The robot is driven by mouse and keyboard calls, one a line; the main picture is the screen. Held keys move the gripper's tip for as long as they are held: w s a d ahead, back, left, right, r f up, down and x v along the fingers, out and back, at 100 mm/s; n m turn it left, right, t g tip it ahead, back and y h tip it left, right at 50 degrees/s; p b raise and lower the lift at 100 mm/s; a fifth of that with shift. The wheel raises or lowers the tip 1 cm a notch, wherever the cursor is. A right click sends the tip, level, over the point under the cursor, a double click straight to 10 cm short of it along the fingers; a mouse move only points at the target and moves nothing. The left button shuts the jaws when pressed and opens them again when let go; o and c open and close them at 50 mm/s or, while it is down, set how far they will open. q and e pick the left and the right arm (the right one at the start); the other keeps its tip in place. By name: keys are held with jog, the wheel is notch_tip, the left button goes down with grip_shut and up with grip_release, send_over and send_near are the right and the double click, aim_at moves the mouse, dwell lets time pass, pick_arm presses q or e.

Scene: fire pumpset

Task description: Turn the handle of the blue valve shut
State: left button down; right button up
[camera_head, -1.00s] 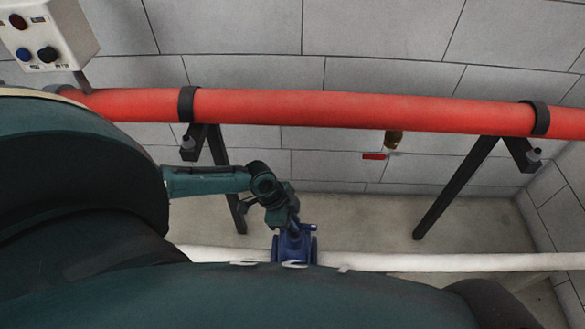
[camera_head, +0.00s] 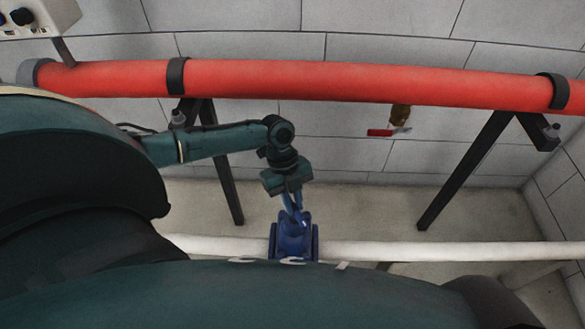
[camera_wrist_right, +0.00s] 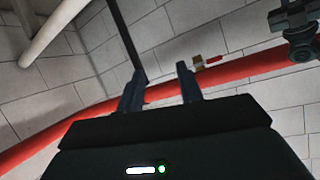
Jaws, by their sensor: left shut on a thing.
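The blue valve (camera_head: 293,245) sits on the white pipe at the lower middle of the head view, its lower part cut off by my body. My left gripper (camera_head: 293,206) points down at the top of the valve from above. Its fingers are shut on the valve's handle, which is small here and mostly hidden between them. My right gripper (camera_wrist_right: 160,88) shows in the right wrist view with its two fingers apart and nothing between them.
A thick red pipe (camera_head: 340,82) runs across the wall on black brackets (camera_head: 470,165). A small tap with a red lever (camera_head: 381,132) hangs below it. The white pipe (camera_head: 420,252) runs low along the floor. A control box (camera_head: 45,14) is at upper left.

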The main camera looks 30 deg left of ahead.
pick_arm(q)
jog(key=m, duration=0.3)
jog(key=m+g+y+b, duration=0.1)
jog(key=m, duration=0.1)
jog(key=shift+w+f+m+g+y, duration=0.1)
jog(key=shift+m+g+y, duration=0.2)
jog(key=shift+m, duration=0.4)
jog(key=c, duration=1.4)
grip_release()
jog(key=shift+d, duration=0.1)
jog(key=v, duration=0.7)
jog(key=shift+r, duration=0.3)
jog(key=shift+w, duration=0.1)
